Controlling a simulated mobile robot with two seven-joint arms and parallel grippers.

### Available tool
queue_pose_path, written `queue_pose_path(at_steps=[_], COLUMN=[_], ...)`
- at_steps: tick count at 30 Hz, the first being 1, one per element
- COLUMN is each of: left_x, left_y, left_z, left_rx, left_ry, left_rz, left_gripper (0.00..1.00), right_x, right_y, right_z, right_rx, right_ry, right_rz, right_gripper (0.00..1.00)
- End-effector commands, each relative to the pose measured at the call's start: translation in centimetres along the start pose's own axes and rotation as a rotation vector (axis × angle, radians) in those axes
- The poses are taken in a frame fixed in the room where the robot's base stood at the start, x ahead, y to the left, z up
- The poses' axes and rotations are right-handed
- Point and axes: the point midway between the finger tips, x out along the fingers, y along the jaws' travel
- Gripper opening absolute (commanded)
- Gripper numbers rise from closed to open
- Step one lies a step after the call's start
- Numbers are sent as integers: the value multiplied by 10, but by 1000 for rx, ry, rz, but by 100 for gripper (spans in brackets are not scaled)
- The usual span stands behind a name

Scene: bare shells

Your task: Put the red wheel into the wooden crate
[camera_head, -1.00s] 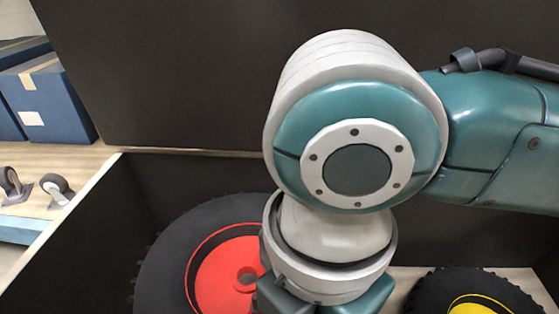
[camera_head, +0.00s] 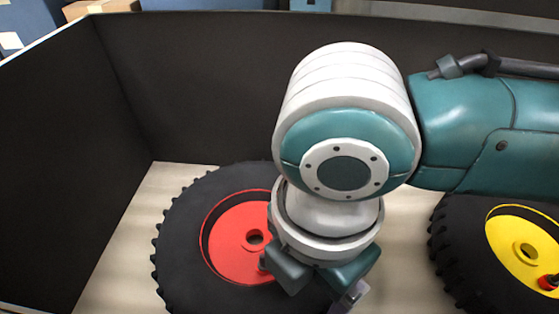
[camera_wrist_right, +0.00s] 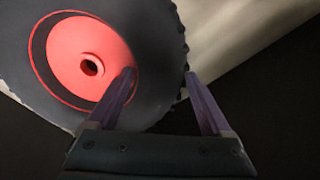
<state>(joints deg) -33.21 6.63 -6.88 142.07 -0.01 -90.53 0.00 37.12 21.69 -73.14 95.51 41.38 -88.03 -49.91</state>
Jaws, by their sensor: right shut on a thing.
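The red wheel (camera_head: 225,245), a black knobbly tyre with a red hub, lies nearly flat inside a dark-walled bin in the head view. My right gripper (camera_head: 308,284) is over the tyre's right side and hides part of it. In the right wrist view the wheel (camera_wrist_right: 75,45) fills the upper left. My right gripper (camera_wrist_right: 158,78) has one finger inside by the red hub and one outside the tread, shut on the tyre. I cannot make out the wooden crate. My left gripper is out of view.
A wheel with a yellow hub (camera_head: 515,245) lies to the right. A dark wall (camera_head: 190,80) stands behind the wheels and another dark wall (camera_head: 60,140) at the left. Pale floor (camera_head: 130,235) is bare left of the red wheel. Blue boxes (camera_head: 215,4) stand beyond the wall.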

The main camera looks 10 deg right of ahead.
Motion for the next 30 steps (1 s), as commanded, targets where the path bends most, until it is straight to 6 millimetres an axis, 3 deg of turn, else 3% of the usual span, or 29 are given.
queue_pose_path(at_steps=[10, 11, 14, 23, 30], left_x=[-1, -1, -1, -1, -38], left_y=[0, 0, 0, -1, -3], left_z=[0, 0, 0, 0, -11], left_rx=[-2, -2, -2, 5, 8], left_ry=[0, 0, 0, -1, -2], left_rz=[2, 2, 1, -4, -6], left_gripper=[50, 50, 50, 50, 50], right_x=[1, 2, 2, -1, -48], right_y=[2, 0, 0, 1, 1], right_z=[-1, 0, 0, 0, 0], right_rx=[-1, -1, -1, -1, -1], right_ry=[2, 1, 1, 1, 2], right_rz=[5, 1, 1, 2, 3], right_gripper=[0, 87, 98, 100, 100])
